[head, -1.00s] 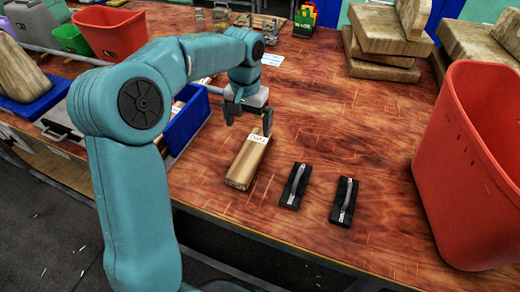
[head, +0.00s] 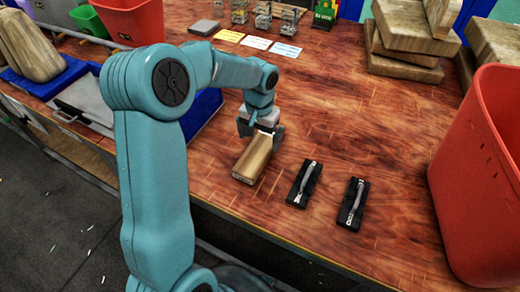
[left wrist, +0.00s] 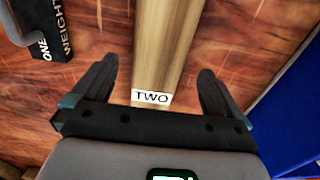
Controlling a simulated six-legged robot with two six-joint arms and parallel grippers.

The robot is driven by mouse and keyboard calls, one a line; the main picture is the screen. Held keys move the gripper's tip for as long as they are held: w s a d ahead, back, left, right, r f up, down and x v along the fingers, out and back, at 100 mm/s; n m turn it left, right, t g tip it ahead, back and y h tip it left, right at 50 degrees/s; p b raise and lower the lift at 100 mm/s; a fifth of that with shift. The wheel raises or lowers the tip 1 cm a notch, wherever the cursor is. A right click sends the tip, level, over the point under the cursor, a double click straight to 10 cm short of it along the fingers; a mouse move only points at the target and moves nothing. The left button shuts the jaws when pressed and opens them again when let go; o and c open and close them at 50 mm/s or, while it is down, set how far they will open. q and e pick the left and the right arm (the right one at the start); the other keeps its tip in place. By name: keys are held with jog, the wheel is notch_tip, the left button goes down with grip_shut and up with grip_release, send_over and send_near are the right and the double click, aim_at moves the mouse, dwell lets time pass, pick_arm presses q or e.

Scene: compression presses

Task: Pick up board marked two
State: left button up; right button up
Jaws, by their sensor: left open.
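The board marked two (head: 253,160) is a light wooden block lying flat on the table near its front edge. In the left wrist view the board (left wrist: 165,45) carries a white label reading TWO (left wrist: 151,97). My left gripper (head: 261,130) is open, low over the board's far end, and hides the label in the head view. In the left wrist view my left gripper (left wrist: 158,78) has one finger on each side of the board, with a gap on both sides. My right gripper is not in view.
Two black weights with handles (head: 304,184) (head: 353,204) lie right of the board. One weight (left wrist: 40,30) shows in the left wrist view. A blue bin (left wrist: 300,110) is close on the other side. A red bin (head: 480,180) stands at the right. Bare table lies behind the weights.

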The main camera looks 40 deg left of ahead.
aim_at(260, 147)
pick_arm(q)
notch_tip(260, 147, down, 5)
jog(key=shift+c, duration=0.3)
jog(key=shift+w, duration=0.1)
jog(key=c, duration=1.1)
jog(key=shift+r, duration=0.2)
